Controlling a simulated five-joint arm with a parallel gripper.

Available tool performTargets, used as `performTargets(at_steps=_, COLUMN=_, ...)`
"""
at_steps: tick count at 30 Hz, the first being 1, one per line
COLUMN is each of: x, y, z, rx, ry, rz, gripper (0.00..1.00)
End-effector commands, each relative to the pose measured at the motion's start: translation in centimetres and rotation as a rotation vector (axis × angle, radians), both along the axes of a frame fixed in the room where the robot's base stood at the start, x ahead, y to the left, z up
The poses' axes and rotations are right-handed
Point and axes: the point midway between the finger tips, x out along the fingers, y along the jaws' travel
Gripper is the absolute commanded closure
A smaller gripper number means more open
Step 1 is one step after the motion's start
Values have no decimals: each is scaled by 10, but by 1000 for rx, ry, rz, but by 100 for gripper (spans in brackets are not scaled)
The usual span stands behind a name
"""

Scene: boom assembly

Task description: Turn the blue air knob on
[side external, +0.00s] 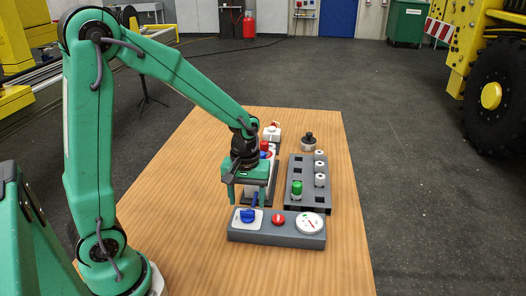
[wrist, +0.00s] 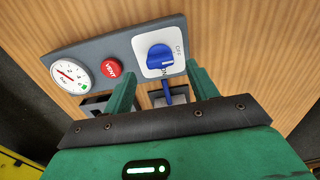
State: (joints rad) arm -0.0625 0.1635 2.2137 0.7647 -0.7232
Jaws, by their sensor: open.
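The blue air knob (side external: 247,215) sits on a white plate at the left end of the grey panel (side external: 290,238). It also shows in the wrist view (wrist: 160,57), with OFF printed to its right. Lettering that looks like ON is just below it, partly covered by a narrow blue part (wrist: 168,92) reaching toward my gripper. My gripper (side external: 250,203) points down above the knob. In the wrist view its green fingers (wrist: 162,72) are spread apart, with the knob just beyond the gap between their tips. No grip on the knob shows.
The panel also carries a red VENT button (wrist: 111,68) and a white gauge (side external: 309,223). Behind it stands a grey rack (side external: 294,170) with a green piece (side external: 297,188) and several white-topped pieces. The table (side external: 190,225) is clear to the left.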

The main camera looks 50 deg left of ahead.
Motion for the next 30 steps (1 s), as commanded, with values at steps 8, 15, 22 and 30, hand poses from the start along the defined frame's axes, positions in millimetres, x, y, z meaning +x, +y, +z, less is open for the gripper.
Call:
performTargets(at_steps=8, x=0, y=0, z=-28, rx=0, ry=1, rz=0, gripper=42)
performTargets(at_steps=15, x=0, y=0, z=-35, rx=0, ry=0, rz=0, gripper=42)
performTargets(at_steps=22, x=0, y=0, z=-34, rx=0, ry=0, rz=0, gripper=50)
performTargets(at_steps=30, x=0, y=0, z=-34, rx=0, ry=0, rz=0, gripper=86)
